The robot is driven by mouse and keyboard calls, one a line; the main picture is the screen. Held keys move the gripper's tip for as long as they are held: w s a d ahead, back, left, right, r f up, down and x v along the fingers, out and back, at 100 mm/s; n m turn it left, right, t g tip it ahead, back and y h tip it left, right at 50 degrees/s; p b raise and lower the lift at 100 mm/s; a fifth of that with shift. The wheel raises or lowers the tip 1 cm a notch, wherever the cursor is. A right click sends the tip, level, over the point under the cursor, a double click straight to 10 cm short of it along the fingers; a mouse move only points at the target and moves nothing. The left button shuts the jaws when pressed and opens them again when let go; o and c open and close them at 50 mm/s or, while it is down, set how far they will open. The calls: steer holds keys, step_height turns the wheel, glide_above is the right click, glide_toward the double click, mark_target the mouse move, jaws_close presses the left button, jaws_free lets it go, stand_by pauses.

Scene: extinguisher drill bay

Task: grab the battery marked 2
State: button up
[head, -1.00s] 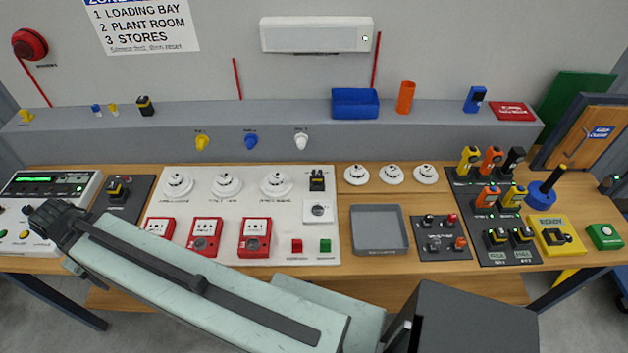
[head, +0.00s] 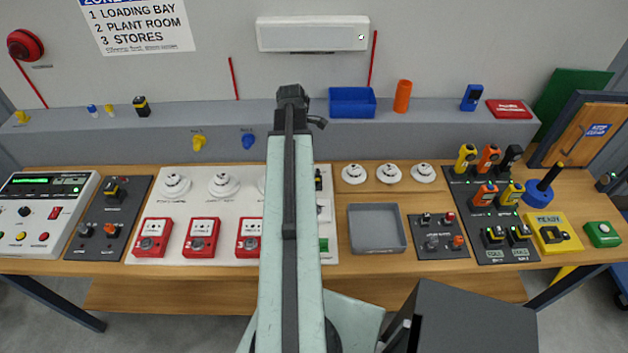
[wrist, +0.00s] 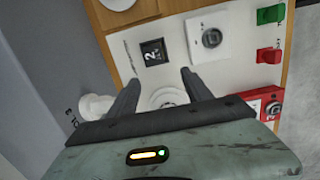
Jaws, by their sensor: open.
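My gripper (wrist: 160,77) is open and empty in the wrist view. Its fingers point toward the panel, with a white round detector (wrist: 168,97) behind the gap. The block lies just beyond the fingertips, apart from them. In the head view my wrist end (head: 291,97) is above the panel; the fingers are not clear there.
Red call points (head: 201,236) and white detectors (head: 223,185) are on the panel near my arm. A grey tray (head: 378,229) is to the right. A dark rack (head: 490,215) at far right holds several coloured handheld units. A grey ledge (head: 220,125) runs behind.

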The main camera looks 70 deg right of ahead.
steer(key=s, duration=0.1)
steer(key=s+d, duration=0.1)
steer(key=s, duration=0.1)
steer(key=shift+s+d, duration=0.25)
steer(key=shift+d, duration=0.05)
steer(key=f+b, duration=0.8)
steer(key=shift+w+d+f, duration=0.15)
steer(key=shift+d, duration=0.05)
steer(key=shift+r, duration=0.2)
jaws_close()
